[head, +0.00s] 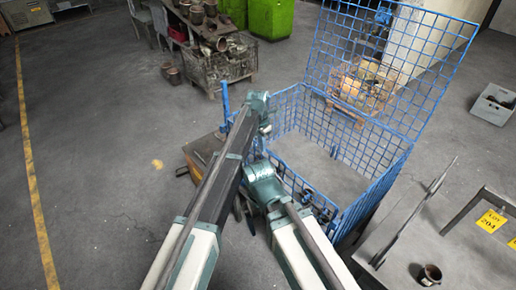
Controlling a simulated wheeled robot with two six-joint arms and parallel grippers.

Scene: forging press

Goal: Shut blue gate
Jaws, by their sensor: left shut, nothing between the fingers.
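The blue wire-mesh cage (284,112) stands in the middle of the head view, with low mesh walls around a grey floor. A tall blue mesh gate panel (424,58) stands at its far right side, tilted outward and away from the cage opening. My left gripper (265,129) is at the end of the left arm, near the cage's left wall. It is shut and empty; I cannot tell whether it touches the mesh. My right arm ends in a green joint near the cage's near left corner, and its gripper cannot be made out.
A wire bin of rusty metal parts (220,66) stands at the back left, with green bins (270,18) behind it. A grey table (458,262) with a metal cup (429,275) is at the lower right. A grey crate (493,104) lies far right. Left floor is clear.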

